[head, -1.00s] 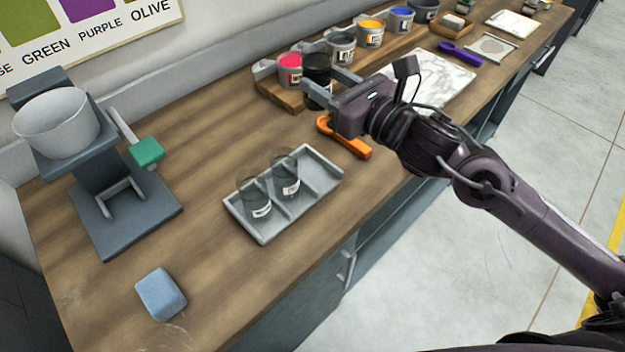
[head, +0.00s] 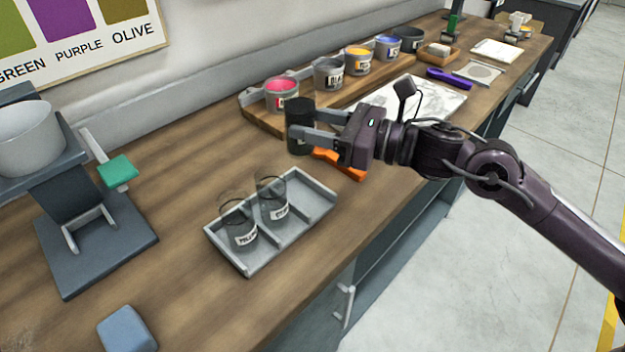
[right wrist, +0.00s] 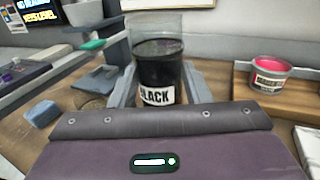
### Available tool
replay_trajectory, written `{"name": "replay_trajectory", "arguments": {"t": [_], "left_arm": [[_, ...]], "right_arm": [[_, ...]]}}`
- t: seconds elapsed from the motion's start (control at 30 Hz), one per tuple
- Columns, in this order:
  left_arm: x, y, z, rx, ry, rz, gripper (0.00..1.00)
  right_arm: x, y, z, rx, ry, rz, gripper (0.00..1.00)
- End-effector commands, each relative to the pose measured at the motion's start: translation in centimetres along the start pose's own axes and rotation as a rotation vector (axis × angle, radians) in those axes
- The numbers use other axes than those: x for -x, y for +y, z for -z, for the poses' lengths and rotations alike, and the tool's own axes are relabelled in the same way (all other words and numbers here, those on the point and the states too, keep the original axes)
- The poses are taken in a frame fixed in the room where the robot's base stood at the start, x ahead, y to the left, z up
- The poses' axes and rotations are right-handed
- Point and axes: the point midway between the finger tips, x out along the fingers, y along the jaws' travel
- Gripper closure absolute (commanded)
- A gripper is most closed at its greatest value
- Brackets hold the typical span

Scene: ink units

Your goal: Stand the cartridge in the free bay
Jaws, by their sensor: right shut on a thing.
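The cartridge is a dark cylinder (head: 299,117), upright between the fingers of my right gripper (head: 310,128). In the right wrist view the cartridge (right wrist: 158,75) reads BLACK and has a clear upper part. The right gripper is shut on it, just behind the tray in the head view. The grey tray (head: 323,208) has bays split by low walls. Two clear cartridges with white labels, one on the left (head: 238,225) and one in the middle (head: 272,200), stand in it. The right-hand bay (head: 308,198) is empty. My left gripper is not in view.
An orange tool (head: 345,166) lies below my right gripper. A wooden rack holds several ink tins, the pink one (head: 282,95) nearest. A grey stand with a bowl (head: 25,138) is at the left, a blue block (head: 127,330) at the front. Bare wood lies left of the tray.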

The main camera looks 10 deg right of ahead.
Motion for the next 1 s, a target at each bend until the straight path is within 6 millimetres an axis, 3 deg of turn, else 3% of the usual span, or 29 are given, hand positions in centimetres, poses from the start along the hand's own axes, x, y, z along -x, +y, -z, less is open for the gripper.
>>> {"name": "replay_trajectory", "arguments": {"t": [0.1, 0.3, 0.47, 0.7, 1.0], "left_arm": [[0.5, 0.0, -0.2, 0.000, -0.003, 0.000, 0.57], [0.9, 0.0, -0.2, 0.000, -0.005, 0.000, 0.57], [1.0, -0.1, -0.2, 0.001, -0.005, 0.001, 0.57], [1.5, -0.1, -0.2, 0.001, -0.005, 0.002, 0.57], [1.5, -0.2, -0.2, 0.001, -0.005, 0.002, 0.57]], "right_arm": [[0.0, 0.0, 3.2, -0.008, 0.001, 0.002, 0.82], [0.0, 0.0, 6.8, -0.001, -0.002, 0.001, 0.82], [0.0, 0.0, 8.1, 0.000, -0.002, 0.002, 0.82], [0.0, 0.0, 11.5, -0.001, -0.002, 0.002, 0.82], [0.0, 0.0, 12.0, 0.003, -0.003, 0.001, 0.82]]}}
